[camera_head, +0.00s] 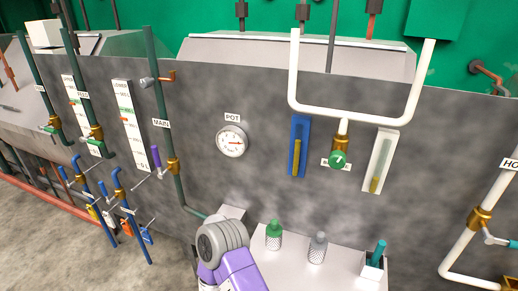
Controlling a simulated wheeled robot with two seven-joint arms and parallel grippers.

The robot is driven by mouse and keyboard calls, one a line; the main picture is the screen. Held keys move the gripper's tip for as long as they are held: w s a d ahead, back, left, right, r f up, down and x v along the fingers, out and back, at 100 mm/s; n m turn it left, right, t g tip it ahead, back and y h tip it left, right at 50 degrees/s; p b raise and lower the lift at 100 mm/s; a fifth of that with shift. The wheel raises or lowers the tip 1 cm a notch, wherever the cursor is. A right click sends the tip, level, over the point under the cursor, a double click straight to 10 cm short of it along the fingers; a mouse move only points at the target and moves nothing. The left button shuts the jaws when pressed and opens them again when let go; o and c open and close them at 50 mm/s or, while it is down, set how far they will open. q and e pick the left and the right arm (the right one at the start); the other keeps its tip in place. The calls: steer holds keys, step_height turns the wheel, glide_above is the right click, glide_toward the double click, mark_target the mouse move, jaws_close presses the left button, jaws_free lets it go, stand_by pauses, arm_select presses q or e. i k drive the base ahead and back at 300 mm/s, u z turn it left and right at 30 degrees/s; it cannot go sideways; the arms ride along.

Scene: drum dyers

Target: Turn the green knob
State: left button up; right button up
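The green knob (338,159) is a small round green handle on a brass valve at the foot of a white U-shaped pipe (350,108). It sits on the grey wall panel, between a blue-framed gauge and a white-framed gauge. A white label is partly hidden behind it. A grey and purple part, apparently one of my arm links, shows at the bottom centre, below and left of the knob and well apart from it. No gripper fingers are visible in this view, and nothing touches the knob.
A ledge (305,272) below the knob holds a green-topped bottle (273,235), a grey-topped bottle (317,246) and a teal-handled item in a white holder (372,267). A round POT dial (232,141) is left of the blue gauge (298,146). Pipes and valves line both sides.

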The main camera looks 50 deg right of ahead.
mark_target(337, 160)
steer(key=u, duration=0.8)
steer(key=k, duration=0.95)
steer(key=z, duration=0.65)
